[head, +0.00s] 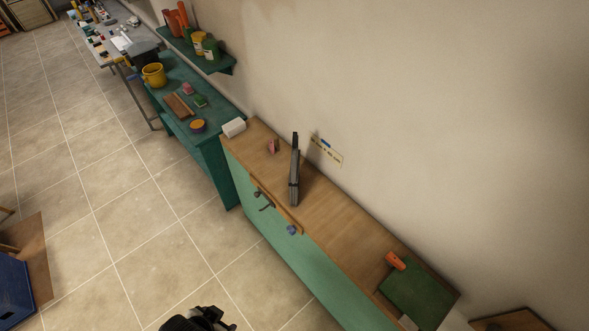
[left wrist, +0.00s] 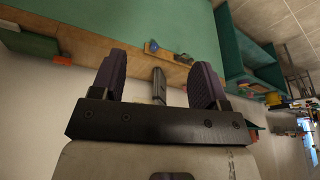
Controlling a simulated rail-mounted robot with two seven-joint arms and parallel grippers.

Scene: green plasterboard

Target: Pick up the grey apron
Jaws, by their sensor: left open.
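I cannot make out a grey apron for certain in either view. A tall dark grey object (head: 294,172) stands upright on the wooden counter (head: 340,225), close to the wall; what it is I cannot tell. It also shows in the left wrist view (left wrist: 158,88), beyond the gap between the fingers. My left gripper (left wrist: 157,70) is open and empty, apart from the counter. A black gripper part, which looks like my left one, shows at the bottom edge of the head view (head: 215,318), over the floor. My right gripper is not in view.
The green cabinet (head: 262,225) has a dark hook-like item and a small blue item at its front edge. A white block (head: 234,127), a small pink item (head: 272,146) and an orange-handled tool (head: 396,260) are on the counter. A teal bench (head: 215,150) adjoins it.

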